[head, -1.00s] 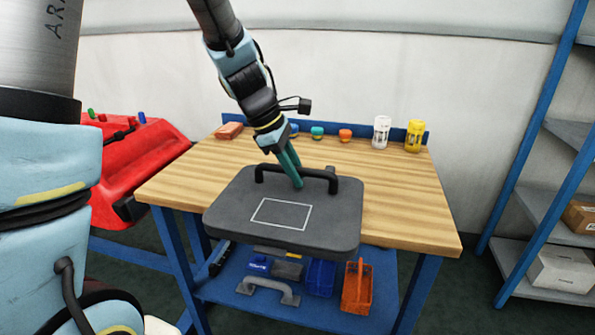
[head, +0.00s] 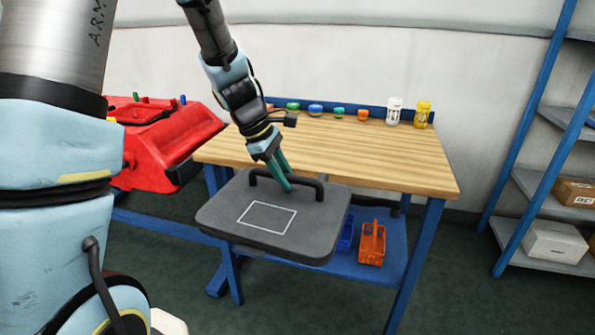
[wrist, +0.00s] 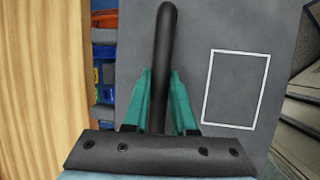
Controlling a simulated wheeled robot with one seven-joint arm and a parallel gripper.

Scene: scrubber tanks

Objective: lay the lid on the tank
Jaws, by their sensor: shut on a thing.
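The lid (head: 310,222) is a dark grey slab with rounded corners, a white rectangle outline and a black bar handle. My gripper (head: 286,185) is shut on the lid's handle and holds the lid in the air in front of the wooden bench. In the wrist view the teal fingers (wrist: 163,105) stand on both sides of the black handle, and the lid (wrist: 225,30) fills the area behind them. A red machine (head: 165,140) stands at the left, with a dark opening on its top that may be the tank; part of it is hidden by my arm.
The wooden bench (head: 390,160) has several coloured caps and two jars, white (head: 394,111) and yellow (head: 423,114), along its back. An orange caddy (head: 372,243) sits on the blue lower shelf. A shelf rack with boxes (head: 555,240) stands at the right. The front floor is clear.

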